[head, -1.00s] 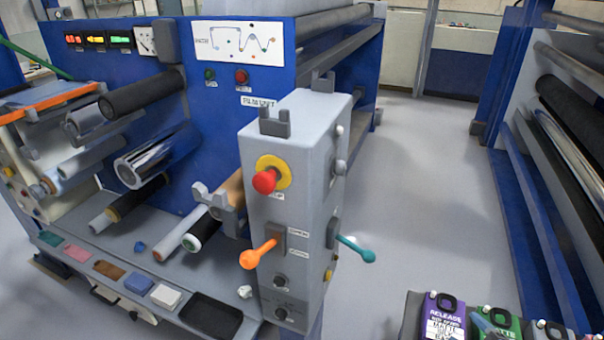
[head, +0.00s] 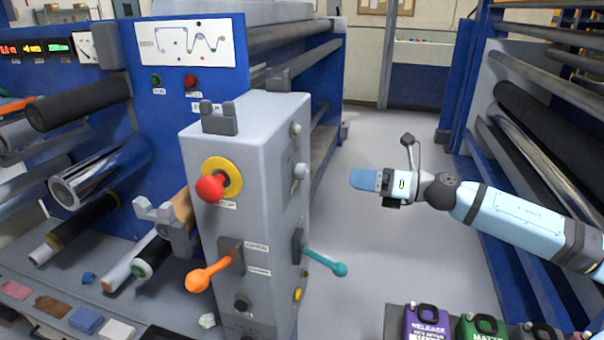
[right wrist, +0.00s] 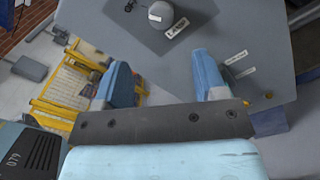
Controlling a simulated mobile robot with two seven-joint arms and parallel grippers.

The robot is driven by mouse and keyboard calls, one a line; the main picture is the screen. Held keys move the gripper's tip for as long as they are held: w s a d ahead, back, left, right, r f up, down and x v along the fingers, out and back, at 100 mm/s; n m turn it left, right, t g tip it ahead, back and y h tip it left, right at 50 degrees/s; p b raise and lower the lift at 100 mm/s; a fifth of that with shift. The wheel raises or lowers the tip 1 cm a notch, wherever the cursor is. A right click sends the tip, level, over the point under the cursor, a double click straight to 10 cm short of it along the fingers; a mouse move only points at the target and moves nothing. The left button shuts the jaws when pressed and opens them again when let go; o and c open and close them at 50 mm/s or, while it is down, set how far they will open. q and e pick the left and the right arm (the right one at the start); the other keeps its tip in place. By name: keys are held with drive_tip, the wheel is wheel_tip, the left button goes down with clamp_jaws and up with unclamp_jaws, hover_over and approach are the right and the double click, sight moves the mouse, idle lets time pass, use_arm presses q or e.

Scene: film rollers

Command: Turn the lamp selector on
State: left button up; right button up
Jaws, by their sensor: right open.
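A round grey knob (right wrist: 161,14) with a LAMP label (right wrist: 177,28) sits on a grey panel at the top of the right wrist view. In the head view, grey knobs (head: 300,171) show on the right side of the control box (head: 245,150); I cannot tell for sure which one is the lamp selector. My right gripper (head: 364,179) is to the right of the box, apart from it, with blue fingers pointing left. In the right wrist view, its fingers (right wrist: 165,80) are spread with nothing between them. My left gripper is not in view.
A teal lever (head: 325,262) sticks out from the box's right side, below the knobs. An orange lever (head: 210,274) and red button (head: 210,188) are on its front. Purple and green containers (head: 428,322) stand at bottom right. The aisle floor behind my gripper is clear.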

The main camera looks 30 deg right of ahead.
sight(307, 172)
drive_tip(key=shift+p+x, duration=0.55)
drive_tip(key=shift+x, duration=2.55)
drive_tip(key=p+x, duration=0.1)
drive_tip(key=x, duration=0.3)
drive_tip(key=shift+w+r+p, duration=0.1)
drive_tip(key=shift+w+p, duration=0.05)
drive_tip(key=shift+p, duration=0.25)
drive_tip(key=shift+w+a, duration=0.45)
drive_tip(key=shift+w, duration=0.05)
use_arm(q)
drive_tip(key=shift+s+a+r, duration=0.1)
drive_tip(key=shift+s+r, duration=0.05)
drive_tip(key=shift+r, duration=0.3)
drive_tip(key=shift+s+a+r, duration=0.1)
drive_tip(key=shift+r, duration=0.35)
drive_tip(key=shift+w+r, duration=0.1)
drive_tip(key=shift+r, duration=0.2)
use_arm(e)
drive_tip(key=c, duration=0.9)
